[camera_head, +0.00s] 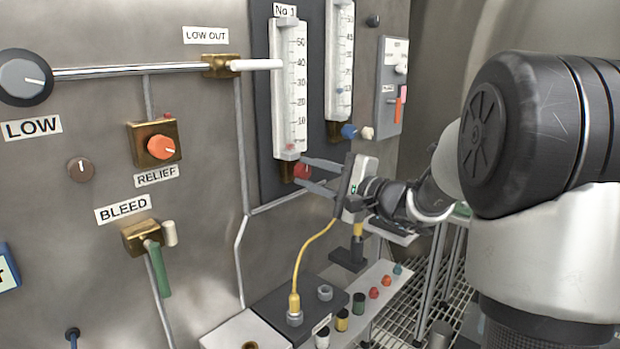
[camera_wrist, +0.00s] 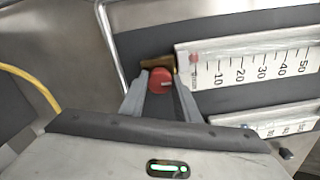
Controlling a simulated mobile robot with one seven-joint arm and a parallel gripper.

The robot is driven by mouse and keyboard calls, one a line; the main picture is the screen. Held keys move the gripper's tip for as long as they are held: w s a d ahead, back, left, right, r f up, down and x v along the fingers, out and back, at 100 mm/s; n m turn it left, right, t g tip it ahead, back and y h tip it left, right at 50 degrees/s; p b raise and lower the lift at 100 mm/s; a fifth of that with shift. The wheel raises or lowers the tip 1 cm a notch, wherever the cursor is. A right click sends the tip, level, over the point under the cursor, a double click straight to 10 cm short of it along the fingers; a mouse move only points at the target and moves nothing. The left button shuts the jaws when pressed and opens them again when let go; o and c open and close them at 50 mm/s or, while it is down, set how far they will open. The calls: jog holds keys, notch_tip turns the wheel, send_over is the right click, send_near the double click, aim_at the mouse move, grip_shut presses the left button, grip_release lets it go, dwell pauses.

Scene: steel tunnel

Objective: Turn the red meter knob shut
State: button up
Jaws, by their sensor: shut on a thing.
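The red meter knob (camera_head: 302,170) sits at the foot of the No 1 flow meter (camera_head: 290,90), on a brass block. My gripper (camera_head: 308,171) reaches it from the right, with one finger above and one below the knob. In the wrist view the red knob (camera_wrist: 161,80) lies between the two fingertips of my gripper (camera_wrist: 160,84), and a pale mark shows on its face. The fingers are shut on the knob. The meter's scale (camera_wrist: 250,68) runs off to the right in the wrist view, with a small red float near its low end.
A second meter (camera_head: 340,60) with a blue knob (camera_head: 349,131) stands just right of the first. A yellow cable (camera_head: 305,250) arcs below my gripper to a dark box. An orange relief knob (camera_head: 161,147) and a green bleed lever (camera_head: 158,270) are on the panel at left.

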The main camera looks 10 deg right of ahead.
jog(key=o, duration=1)
jog(key=shift+o, duration=0.2)
jog(key=shift+d, duration=0.1)
jog(key=p+v, duration=0.1)
jog(key=v, duration=1.6)
jog(key=shift+s, duration=0.2)
